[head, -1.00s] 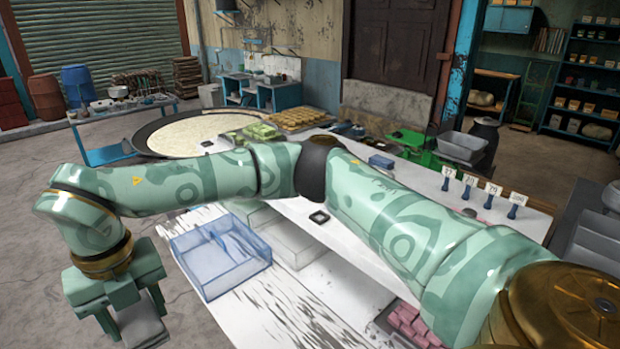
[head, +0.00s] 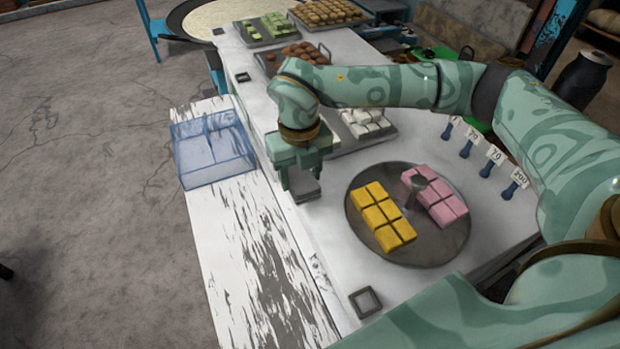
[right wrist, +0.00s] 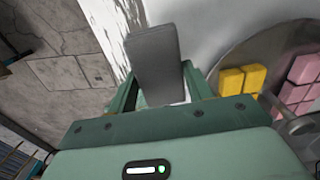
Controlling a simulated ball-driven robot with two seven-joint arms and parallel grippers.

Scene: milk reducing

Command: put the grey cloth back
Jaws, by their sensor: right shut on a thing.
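The grey cloth (right wrist: 157,62) is a folded flat pad between the fingers of my right gripper (right wrist: 158,88) in the right wrist view. In the head view, my right gripper (head: 300,176) points down and is shut on the cloth (head: 306,191). It is over the left edge of the white counter (head: 300,240), left of the round tray. I cannot tell whether the cloth touches the counter. My left gripper is not in view.
A round metal tray (head: 440,245) holds yellow blocks (head: 383,216) and pink blocks (head: 435,197). A clear blue divided box (head: 213,153) stands on the lower white board (head: 235,235). A dark square frame (head: 366,302) lies near the front edge. Price tags (head: 490,160) stand at right.

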